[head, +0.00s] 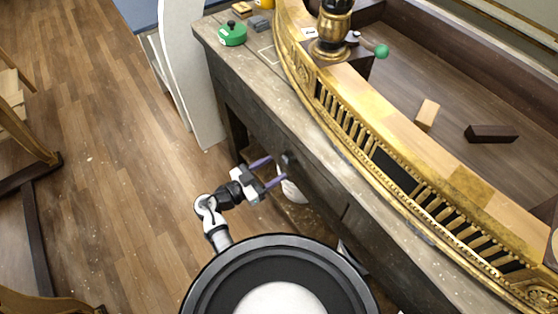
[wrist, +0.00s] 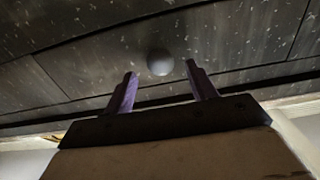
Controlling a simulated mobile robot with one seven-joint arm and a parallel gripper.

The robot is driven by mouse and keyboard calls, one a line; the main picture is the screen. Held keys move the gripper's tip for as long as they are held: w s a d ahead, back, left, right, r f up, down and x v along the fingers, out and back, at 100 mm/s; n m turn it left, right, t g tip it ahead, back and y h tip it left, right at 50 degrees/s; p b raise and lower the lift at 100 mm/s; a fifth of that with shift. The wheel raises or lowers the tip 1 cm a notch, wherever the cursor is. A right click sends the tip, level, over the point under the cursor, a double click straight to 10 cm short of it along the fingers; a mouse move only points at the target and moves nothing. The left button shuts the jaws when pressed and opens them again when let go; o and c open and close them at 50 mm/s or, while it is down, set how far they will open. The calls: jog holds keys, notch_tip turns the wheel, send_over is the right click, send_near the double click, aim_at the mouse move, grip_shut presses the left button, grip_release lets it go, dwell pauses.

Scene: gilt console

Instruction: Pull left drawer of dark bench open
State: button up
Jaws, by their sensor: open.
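The dark bench (head: 262,92) has a worn grey-brown top and runs diagonally through the head view. Its left drawer (head: 318,183) looks flush with the bench front. A round dark knob (head: 288,159) sticks out from that drawer; it also shows grey in the wrist view (wrist: 160,63). My gripper (head: 278,168) is open, with its two purple fingers pointing at the drawer front. In the wrist view the knob appears between and just beyond the fingertips (wrist: 160,70). I see no finger touching it.
A curved gilt console (head: 345,118) stands along the bench's far side, bearing a gilt post (head: 332,28). A green round object (head: 232,33) sits on the bench's far end. A white panel (head: 190,75) stands left of the bench. Wooden floor (head: 110,130) on the left is open.

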jog(key=shift+p+x, duration=0.4)
jog(key=shift+x, duration=1.15)
jog(key=shift+c, duration=0.3)
grip_shut()
